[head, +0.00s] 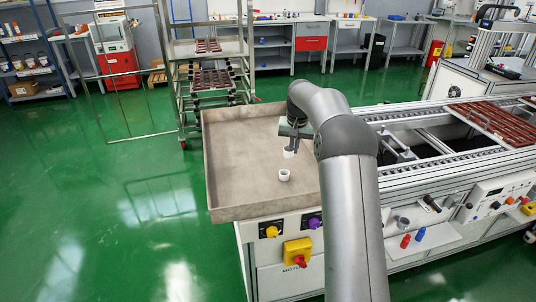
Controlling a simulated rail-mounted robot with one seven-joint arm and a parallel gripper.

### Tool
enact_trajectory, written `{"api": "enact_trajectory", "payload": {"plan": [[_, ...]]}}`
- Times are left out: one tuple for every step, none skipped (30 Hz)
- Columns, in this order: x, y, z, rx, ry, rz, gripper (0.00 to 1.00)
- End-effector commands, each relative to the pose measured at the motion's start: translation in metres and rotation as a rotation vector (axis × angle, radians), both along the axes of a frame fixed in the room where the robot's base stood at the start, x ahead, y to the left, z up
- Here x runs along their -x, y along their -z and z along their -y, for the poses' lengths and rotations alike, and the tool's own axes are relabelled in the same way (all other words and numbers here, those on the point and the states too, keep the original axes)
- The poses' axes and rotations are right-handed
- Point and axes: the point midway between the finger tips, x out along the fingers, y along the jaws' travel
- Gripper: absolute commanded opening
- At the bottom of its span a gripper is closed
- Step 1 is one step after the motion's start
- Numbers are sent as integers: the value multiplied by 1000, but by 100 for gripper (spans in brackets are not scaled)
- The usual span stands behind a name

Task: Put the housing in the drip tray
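The drip tray (232,172) is a wide, shallow grey metal tray at the left end of the conveyor. A small white ring-shaped housing (284,175) stands upright on its floor, near the middle right. A second small white piece (288,153) shows just below my gripper (291,148), partly hidden by a finger. My gripper points down over the tray, behind the standing housing in the picture. The fingers are small and dark, and I cannot tell whether they grip the second piece or are only in front of it.
The conveyor (440,160) runs right from the tray, with brown pot trays (490,122) on it. A wheeled rack (215,80) stands behind the tray. Control knobs and a yellow switch box (298,252) are on the front. The tray's left half is clear.

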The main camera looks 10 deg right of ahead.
Motion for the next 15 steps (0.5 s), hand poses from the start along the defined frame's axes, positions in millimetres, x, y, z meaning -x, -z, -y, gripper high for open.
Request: {"api": "enact_trajectory", "payload": {"plan": [[6,-3,-19,1,2,-6,0],[10,-3,-29,-2,11,-9,0],[17,-3,-42,-1,25,-14,0],[22,-3,-52,-3,37,-17,0],[27,-3,-61,-6,51,-19,0],[35,-4,-71,-8,69,-22,0],[40,-3,-78,-11,82,-25,0],[45,-3,-84,-13,96,-26,0],[51,-3,-90,-16,111,-29,0],[54,-3,-94,-19,123,-28,0],[57,-3,-98,-22,130,-29,0],[58,-2,-100,-23,140,-30,0],[56,0,-101,-24,145,-31,0],[54,1,-102,-24,149,-31,0],[48,5,-102,-25,152,-33,0]]}}
